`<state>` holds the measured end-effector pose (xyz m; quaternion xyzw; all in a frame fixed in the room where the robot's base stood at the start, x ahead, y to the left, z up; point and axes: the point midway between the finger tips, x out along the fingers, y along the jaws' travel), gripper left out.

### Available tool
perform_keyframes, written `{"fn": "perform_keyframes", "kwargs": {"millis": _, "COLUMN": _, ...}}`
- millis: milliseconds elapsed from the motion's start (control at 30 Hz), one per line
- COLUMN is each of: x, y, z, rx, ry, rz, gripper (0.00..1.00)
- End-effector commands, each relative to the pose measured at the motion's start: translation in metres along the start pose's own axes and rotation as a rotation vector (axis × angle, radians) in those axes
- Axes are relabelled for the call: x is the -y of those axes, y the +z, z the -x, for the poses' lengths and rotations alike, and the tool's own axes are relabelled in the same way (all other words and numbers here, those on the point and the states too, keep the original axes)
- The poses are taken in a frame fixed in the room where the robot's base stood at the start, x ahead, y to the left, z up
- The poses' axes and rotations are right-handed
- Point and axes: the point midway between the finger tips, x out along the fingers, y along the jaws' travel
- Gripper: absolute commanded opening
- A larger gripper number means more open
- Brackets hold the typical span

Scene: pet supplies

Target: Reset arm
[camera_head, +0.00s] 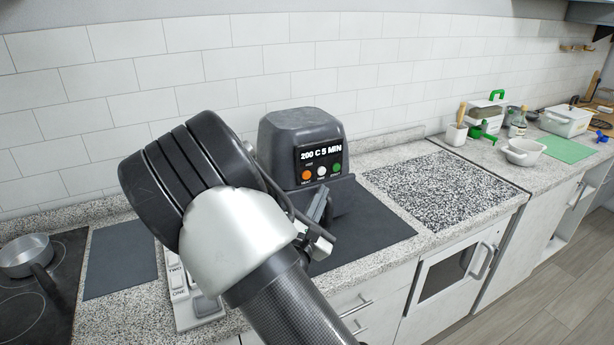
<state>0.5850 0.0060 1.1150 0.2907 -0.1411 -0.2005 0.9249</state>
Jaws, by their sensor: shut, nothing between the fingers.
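My arm reaches up from the bottom middle of the head view, its large dark and silver wrist filling the centre left. My gripper (321,222) shows just right of the wrist, in front of the dark appliance (302,135). The gripper is shut and empty. The appliance has a display reading "200 C 5 MIN" and orange, white and green buttons. I cannot tell whether the gripper touches it. My wrist hides the appliance's lower left side.
A dark mat (372,235) lies under the appliance. A pot (27,256) sits on the stove at the left. A speckled board (445,190), white bowl (522,152) and green board (566,149) are to the right.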

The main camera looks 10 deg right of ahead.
Motion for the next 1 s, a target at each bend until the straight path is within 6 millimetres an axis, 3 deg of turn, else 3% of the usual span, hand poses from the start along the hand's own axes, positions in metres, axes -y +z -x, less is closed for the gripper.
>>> {"fn": "perform_keyframes", "kwargs": {"millis": 267, "x": 0.000, "y": 0.000, "z": 0.000, "rx": 0.001, "ry": -0.001, "rz": 0.000, "gripper": 0.00}}
{"fn": "perform_keyframes", "kwargs": {"millis": 367, "x": 0.005, "y": 0.012, "z": -0.003, "rx": 0.021, "ry": -0.034, "rz": -0.016, "gripper": 0.00}}
{"fn": "perform_keyframes", "kwargs": {"millis": 467, "x": 0.023, "y": 0.047, "z": -0.006, "rx": 0.085, "ry": -0.147, "rz": -0.073, "gripper": 0.00}}
{"fn": "perform_keyframes", "kwargs": {"millis": 567, "x": 0.057, "y": 0.103, "z": -0.002, "rx": 0.183, "ry": -0.354, "rz": -0.181, "gripper": 0.00}}
{"fn": "perform_keyframes", "kwargs": {"millis": 600, "x": 0.075, "y": 0.127, "z": 0.005, "rx": 0.224, "ry": -0.459, "rz": -0.238, "gripper": 0.00}}
{"fn": "perform_keyframes", "kwargs": {"millis": 700, "x": 0.116, "y": 0.173, "z": 0.036, "rx": 0.300, "ry": -0.722, "rz": -0.395, "gripper": 0.00}}
{"fn": "perform_keyframes", "kwargs": {"millis": 800, "x": 0.142, "y": 0.202, "z": 0.077, "rx": 0.337, "ry": -0.961, "rz": -0.573, "gripper": 0.00}}
{"fn": "perform_keyframes", "kwargs": {"millis": 900, "x": 0.152, "y": 0.216, "z": 0.121, "rx": 0.336, "ry": -1.171, "rz": -0.773, "gripper": 0.00}}
{"fn": "perform_keyframes", "kwargs": {"millis": 1000, "x": 0.144, "y": 0.221, "z": 0.163, "rx": 0.302, "ry": -1.342, "rz": -0.995, "gripper": 0.00}}
